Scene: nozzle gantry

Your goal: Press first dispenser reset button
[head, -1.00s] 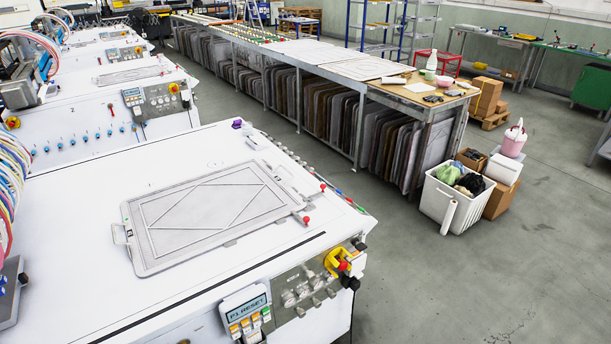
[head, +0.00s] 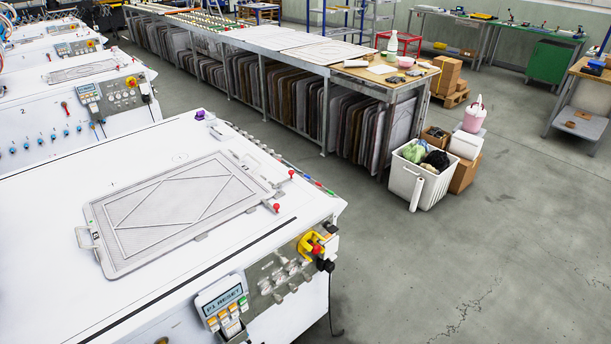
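A small dispenser panel (head: 223,303) hangs on the front right of the nearest white machine (head: 60,275). Its screen (head: 224,298) reads "P1 RESET". Several small orange, white and green buttons (head: 227,317) sit below the screen; I cannot tell which is the reset button. To its right is a grey control plate (head: 279,277) with several knobs, and a red button on a yellow surround (head: 313,246). Neither of my grippers is in view.
A framed screen (head: 180,207) lies on the machine top. A long table (head: 375,82) with racked panels stands behind. A white bin (head: 423,178) and boxes (head: 464,172) stand at its near end.

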